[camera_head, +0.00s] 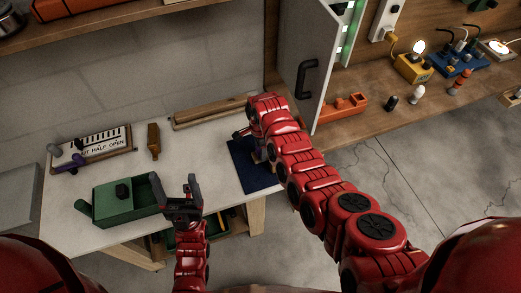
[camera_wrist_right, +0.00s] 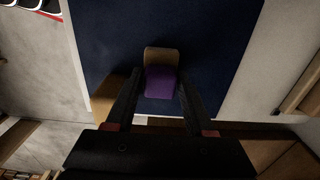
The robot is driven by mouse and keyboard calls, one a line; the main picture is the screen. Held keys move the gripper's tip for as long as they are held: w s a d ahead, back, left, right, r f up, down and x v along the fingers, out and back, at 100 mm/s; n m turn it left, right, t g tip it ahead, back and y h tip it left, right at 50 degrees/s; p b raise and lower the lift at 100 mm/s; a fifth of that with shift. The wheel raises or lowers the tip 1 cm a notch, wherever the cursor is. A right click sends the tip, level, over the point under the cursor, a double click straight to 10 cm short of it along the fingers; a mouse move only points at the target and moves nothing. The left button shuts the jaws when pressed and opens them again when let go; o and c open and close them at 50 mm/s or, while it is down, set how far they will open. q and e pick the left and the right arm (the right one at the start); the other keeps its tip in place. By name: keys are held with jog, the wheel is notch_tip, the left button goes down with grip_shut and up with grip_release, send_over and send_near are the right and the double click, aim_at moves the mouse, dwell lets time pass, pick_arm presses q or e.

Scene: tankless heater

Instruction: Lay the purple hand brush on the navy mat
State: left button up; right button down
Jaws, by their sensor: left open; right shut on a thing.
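The navy mat (camera_head: 243,172) lies at the right end of the white table, partly hidden by my right arm. In the right wrist view the mat (camera_wrist_right: 105,35) fills much of the background. My right gripper (camera_wrist_right: 160,88) is shut on the purple hand brush (camera_wrist_right: 161,84), whose tan end points away from the wrist. The brush is over the mat; I cannot tell whether it touches it. In the head view only a bit of purple shows beside the wrist. My left gripper (camera_head: 174,188) is open and empty, right of the green box.
The green box (camera_head: 118,212) with a dark block stands at the table's front left. Behind it are a sign (camera_head: 98,146), a purple-handled tool (camera_head: 70,164) and a brown bottle-shaped item (camera_head: 153,140). An open cabinet door (camera_head: 308,75) stands behind my right arm.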

jog(key=shift+f, duration=0.25)
jog(key=shift+c, duration=0.9)
grip_release()
jog(key=shift+r, duration=0.15)
jog(key=shift+r+b, duration=0.5)
jog(key=shift+r, duration=0.05)
notch_tip(320, 180, up, 6)
jog(key=shift+w+r+b, duration=0.1)
jog(key=shift+r+b, duration=0.05)
jog(key=shift+b, duration=0.55)
notch_tip(320, 180, up, 10)
jog(key=p, duration=0.4)
